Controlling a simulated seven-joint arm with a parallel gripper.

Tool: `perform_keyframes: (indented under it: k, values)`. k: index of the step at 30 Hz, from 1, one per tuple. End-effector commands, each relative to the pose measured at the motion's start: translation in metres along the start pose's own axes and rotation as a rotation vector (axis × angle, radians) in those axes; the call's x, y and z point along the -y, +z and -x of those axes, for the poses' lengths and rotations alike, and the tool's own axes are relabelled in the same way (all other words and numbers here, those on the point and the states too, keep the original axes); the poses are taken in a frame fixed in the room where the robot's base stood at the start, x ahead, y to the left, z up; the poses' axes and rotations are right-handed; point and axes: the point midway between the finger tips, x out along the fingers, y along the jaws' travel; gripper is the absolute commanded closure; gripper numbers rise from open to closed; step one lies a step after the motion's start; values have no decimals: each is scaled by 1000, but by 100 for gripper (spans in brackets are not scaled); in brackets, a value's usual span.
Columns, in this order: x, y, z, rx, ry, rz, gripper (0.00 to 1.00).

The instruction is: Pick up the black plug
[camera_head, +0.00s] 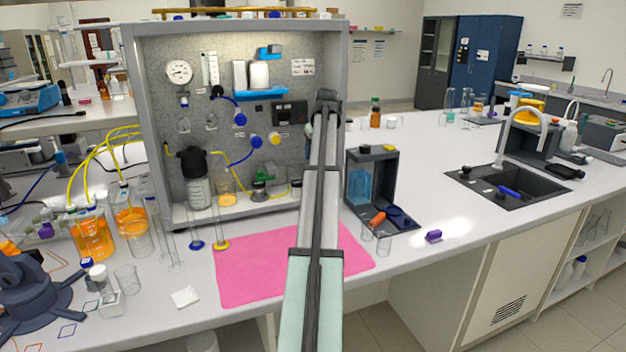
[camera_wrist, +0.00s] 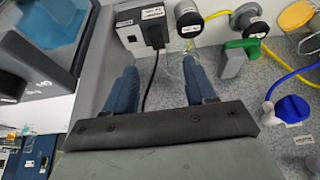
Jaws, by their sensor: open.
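A black plug (camera_wrist: 154,36) appears to be set in a pale socket box at the upper middle of the wrist view. A black cord hangs from it and passes between my fingers. My gripper (camera_wrist: 160,66) is open, with its blue fingers spread on either side of the cord and short of the plug. Nothing is held between them. In the head view my arm reaches to the right side of the grey rig, where I cannot make out the plug behind it.
A grey open-sided box (camera_head: 399,180) stands right of the rig (camera_head: 135,110). A pink mat (camera_head: 245,270) lies in front.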

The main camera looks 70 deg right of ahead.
Motion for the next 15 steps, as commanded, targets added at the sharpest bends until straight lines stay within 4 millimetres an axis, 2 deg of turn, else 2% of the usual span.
perform_keyframes:
  k: [7, 15]
  values:
    - [0, 0, -44, 2, 0, 1, 45]
    - [-1, -1, -61, -1, 2, 2, 45]
